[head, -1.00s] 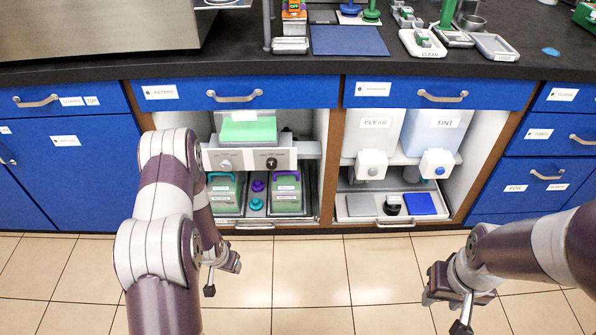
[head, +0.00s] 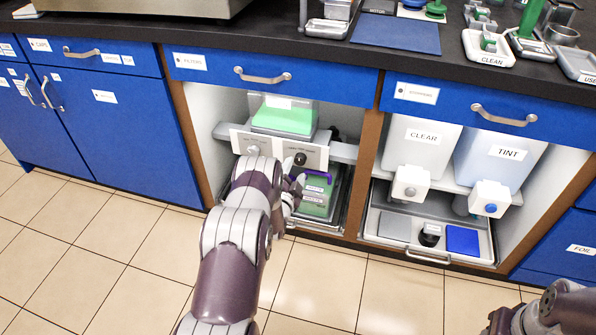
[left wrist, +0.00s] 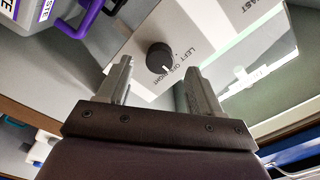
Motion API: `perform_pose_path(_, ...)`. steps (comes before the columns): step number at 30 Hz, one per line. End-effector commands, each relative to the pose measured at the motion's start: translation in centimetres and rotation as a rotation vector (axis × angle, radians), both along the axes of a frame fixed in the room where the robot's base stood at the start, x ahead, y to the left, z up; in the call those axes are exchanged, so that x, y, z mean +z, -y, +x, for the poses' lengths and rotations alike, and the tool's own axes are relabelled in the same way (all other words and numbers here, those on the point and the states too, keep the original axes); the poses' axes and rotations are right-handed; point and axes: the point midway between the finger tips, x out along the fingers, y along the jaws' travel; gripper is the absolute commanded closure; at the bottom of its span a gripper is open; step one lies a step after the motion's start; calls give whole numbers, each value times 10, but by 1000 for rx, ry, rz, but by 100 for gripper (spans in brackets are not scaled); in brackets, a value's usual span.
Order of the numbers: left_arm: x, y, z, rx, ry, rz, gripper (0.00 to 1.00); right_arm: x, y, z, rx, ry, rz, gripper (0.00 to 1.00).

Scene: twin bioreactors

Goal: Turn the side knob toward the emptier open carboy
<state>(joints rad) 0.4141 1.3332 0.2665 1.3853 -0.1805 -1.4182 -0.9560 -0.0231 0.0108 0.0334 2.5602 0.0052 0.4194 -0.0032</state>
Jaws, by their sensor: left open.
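The black side knob (head: 300,159) sits on the grey panel, beside a lighter knob. My left gripper (head: 293,192) is in front of the panel. It also shows in the left wrist view (left wrist: 157,76), open and empty, its fingers apart with the knob just beyond the gap. A purple-handled green box (head: 317,195) stands below the panel; a teal-handled one is hidden by my arm. Their fill levels cannot be told. My right gripper (head: 505,322) is partly cut off.
A clear tank with green contents (head: 285,118) stands above the panel. The CLEAR carboy (head: 420,145) and TINT carboy (head: 500,155) stand in the right bay above a pulled-out tray (head: 385,222). The cabinet sides bound the bay. The tiled floor is open.

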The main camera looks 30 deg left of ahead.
Motion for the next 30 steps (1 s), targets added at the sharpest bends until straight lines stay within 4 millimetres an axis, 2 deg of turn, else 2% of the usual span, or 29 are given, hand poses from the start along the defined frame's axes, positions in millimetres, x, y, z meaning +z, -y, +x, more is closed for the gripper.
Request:
perform_pose_path(1, -5, -2, 9, -1, 2, 2, 35, -10, 0, 0, 0, 0, 0, 57)
perform_pose_path(6, -2, -7, 30, 0, 0, -1, 35, -17, 0, 0, 0, 0, 0, 57)
perform_pose_path(15, 1, -8, 34, 0, -1, -2, 35, -16, 0, 0, 0, 0, 0, 57)
perform_pose_path(20, 0, -8, 34, 0, -1, -2, 87, -16, 0, 0, 0, 0, 0, 57)
perform_pose_path(21, 0, -8, 34, 0, -1, -2, 91, -16, 0, 0, 0, 0, 0, 57)
perform_pose_path(30, 0, -8, 34, 1, 6, -36, 91, -16, 0, 0, 0, 0, 0, 57)
